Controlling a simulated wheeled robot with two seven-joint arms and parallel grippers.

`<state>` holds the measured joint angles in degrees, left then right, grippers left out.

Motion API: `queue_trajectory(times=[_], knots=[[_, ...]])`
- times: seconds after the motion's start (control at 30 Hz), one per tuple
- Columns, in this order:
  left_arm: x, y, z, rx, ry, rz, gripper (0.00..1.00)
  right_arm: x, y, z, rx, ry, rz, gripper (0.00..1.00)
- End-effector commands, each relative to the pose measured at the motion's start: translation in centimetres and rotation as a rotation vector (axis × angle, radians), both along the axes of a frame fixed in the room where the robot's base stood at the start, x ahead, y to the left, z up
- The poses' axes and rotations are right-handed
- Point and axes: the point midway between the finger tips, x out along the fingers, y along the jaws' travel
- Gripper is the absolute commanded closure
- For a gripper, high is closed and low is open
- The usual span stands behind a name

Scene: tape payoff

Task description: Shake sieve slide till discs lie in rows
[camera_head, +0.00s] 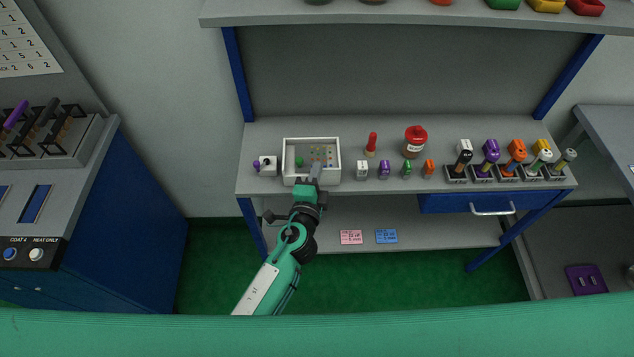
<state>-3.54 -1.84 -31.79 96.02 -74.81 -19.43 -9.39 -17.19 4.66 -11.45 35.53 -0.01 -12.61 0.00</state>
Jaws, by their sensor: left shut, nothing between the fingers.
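A white-rimmed shallow tray (288,178), which looks like the sieve slide, sits at the left of the bench. My right gripper is not in view.
A white block with a purple knob (266,167) stands left of the tray. A red bottle (371,144), a red-lidded jar (414,142) and several small coloured pieces stand to the right. Several coloured tools in dark holders (507,171) fill the right side. The back middle is clear.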

Motion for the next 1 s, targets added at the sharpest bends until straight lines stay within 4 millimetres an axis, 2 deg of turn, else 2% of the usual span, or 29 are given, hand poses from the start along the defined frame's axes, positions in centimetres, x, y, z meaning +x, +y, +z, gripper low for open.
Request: queue_trajectory(times=[0.03, 0.2, 0.67, 0.87, 1.0], knots=[[0.3, 0.8, 0.0, 0.005, 0.0, 0.0, 1.0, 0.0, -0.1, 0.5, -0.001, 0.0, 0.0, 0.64], [1.0, 2.1, -0.3, 0.003, -0.001, 0.0, 1.0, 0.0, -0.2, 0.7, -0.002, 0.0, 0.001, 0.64], [1.1, 2.7, -0.5, 0.002, -0.001, -0.001, 1.0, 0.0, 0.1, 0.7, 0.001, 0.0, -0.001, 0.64], [1.1, 5.2, -0.5, 0.002, 0.001, 0.0, 1.0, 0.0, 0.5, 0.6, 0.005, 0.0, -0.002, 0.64], [1.1, 5.6, -0.5, 0.002, 0.0, 0.0, 1.0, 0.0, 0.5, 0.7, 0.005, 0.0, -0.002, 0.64]])
